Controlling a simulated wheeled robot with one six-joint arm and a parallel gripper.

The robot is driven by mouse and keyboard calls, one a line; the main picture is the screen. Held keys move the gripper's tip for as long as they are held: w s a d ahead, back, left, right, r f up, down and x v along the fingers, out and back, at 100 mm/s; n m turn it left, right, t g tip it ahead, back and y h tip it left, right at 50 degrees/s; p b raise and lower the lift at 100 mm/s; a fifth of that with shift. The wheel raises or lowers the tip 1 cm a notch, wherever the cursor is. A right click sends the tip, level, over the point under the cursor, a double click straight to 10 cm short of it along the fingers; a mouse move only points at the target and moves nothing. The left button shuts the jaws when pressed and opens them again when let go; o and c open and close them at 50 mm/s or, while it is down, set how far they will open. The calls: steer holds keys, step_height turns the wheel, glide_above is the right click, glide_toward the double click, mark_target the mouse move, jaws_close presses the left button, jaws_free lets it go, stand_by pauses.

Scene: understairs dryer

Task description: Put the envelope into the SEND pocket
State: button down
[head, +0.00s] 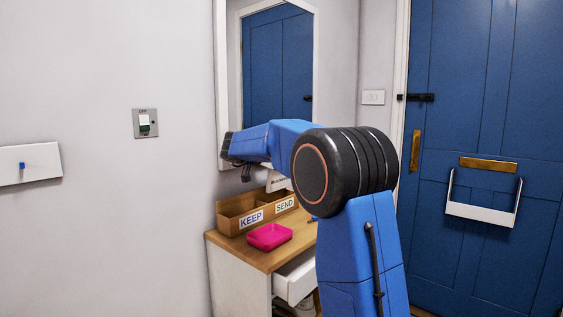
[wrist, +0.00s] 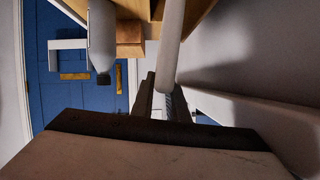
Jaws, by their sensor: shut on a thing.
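My gripper reaches over the desk organiser; its fingers (wrist: 163,98) are shut on a pale thing (wrist: 172,45) seen edge-on in the wrist view, which looks like the envelope. In the head view, a white piece with dark print (head: 278,184), likely the envelope, shows just below my arm, above and behind the SEND label. My arm hides its upper part and the grip. The wooden organiser has a KEEP pocket (head: 250,219) on the left and a SEND pocket (head: 285,204) on the right. I cannot tell whether the envelope's lower edge is inside SEND.
A pink tray (head: 270,237) lies on the wooden desk top (head: 240,250), in front of the organiser. A white drawer (head: 296,277) stands partly open below. A mirror (head: 277,65) hangs behind. The blue door (head: 480,90) with a white basket (head: 483,214) is at right.

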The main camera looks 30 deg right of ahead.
mark_target(281, 180)
steer(key=shift+f, duration=3.45)
steer(key=c, duration=1.7)
jaws_free()
steer(key=shift+o, duration=0.2)
steer(key=shift+a, duration=0.1)
steer(key=v, duration=1.7)
steer(key=shift+r, duration=0.2)
